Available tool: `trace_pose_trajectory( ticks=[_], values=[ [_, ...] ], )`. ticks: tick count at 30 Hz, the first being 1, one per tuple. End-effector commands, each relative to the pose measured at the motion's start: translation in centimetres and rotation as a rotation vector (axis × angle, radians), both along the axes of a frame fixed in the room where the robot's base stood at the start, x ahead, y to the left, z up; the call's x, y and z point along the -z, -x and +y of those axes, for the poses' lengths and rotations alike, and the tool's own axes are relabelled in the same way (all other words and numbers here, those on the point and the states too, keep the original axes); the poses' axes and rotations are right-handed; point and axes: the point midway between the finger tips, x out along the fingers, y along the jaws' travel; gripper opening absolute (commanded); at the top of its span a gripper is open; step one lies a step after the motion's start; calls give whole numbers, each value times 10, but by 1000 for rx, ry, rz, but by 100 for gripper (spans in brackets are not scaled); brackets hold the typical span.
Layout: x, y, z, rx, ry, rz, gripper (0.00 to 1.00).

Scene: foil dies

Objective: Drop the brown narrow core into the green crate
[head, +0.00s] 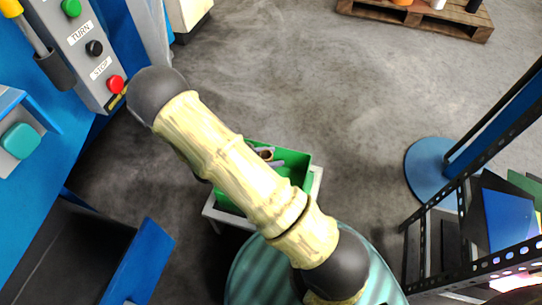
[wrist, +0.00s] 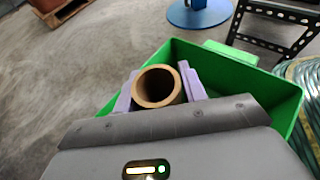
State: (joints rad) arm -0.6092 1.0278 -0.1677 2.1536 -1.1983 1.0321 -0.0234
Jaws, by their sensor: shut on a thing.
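The brown narrow core (wrist: 158,87) is a hollow tube, seen open end up in the wrist view. My gripper (wrist: 160,90) is shut on it, with one pale purple finger on each side. In the head view the core (head: 266,154) shows as a small brown ring beside my arm. The green crate (head: 299,164) stands partly hidden under my arm. In the wrist view the green crate (wrist: 232,72) lies behind and around the held core. The core appears over the crate's opening; its lower end and its height above the floor of the crate are hidden.
The crate rests on a pale grey stand (head: 316,185). A blue machine with a control panel (head: 82,48) is at left. A black perforated rack (head: 440,215) and a round blue base (head: 428,168) are at right. A wooden pallet (head: 425,18) lies far back; grey floor between is clear.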

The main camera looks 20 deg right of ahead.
Motion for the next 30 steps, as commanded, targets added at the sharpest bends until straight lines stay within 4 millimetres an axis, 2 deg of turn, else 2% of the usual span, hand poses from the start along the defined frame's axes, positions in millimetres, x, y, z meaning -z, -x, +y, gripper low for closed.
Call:
trace_pose_trajectory(
  ticks=[1, 4, 15, 16, 19, 30],
  values=[
    [10, 0, 0, 0, 0, 0, 20],
    [15, 0, 0, 0, 0, 0, 20],
    [16, 0, 0, 0, 1, 0, 20],
    [16, 0, 0, 0, 1, 0, 47],
    [16, 0, 0, 0, 1, 0, 67],
    [16, 0, 0, 0, 0, 0, 67]
  ],
)
